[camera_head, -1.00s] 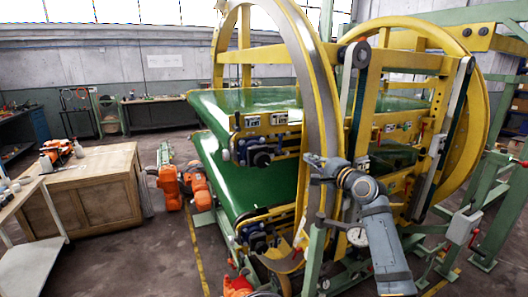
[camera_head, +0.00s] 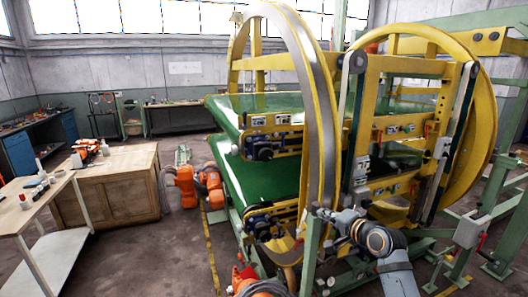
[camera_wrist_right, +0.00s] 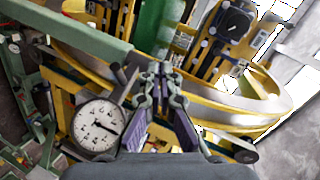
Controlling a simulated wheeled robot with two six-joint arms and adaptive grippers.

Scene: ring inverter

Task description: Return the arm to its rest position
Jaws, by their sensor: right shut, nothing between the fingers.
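My right arm (camera_head: 395,275) is grey and comes in from the bottom right of the head view. Its gripper (camera_head: 318,212) points left, in front of the lower part of the yellow ring inverter (camera_head: 318,110). In the right wrist view the gripper (camera_wrist_right: 160,70) has its fingertips together, with nothing between them. The ring's curved rim (camera_wrist_right: 225,112) shows beyond the fingers; I cannot tell the exact gap. My left gripper is not in view.
A round dial gauge (camera_wrist_right: 98,125) is left of the fingers in the wrist view. A green post (camera_head: 312,255) stands beside the gripper. Green frames (camera_head: 500,210) stand at the right.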

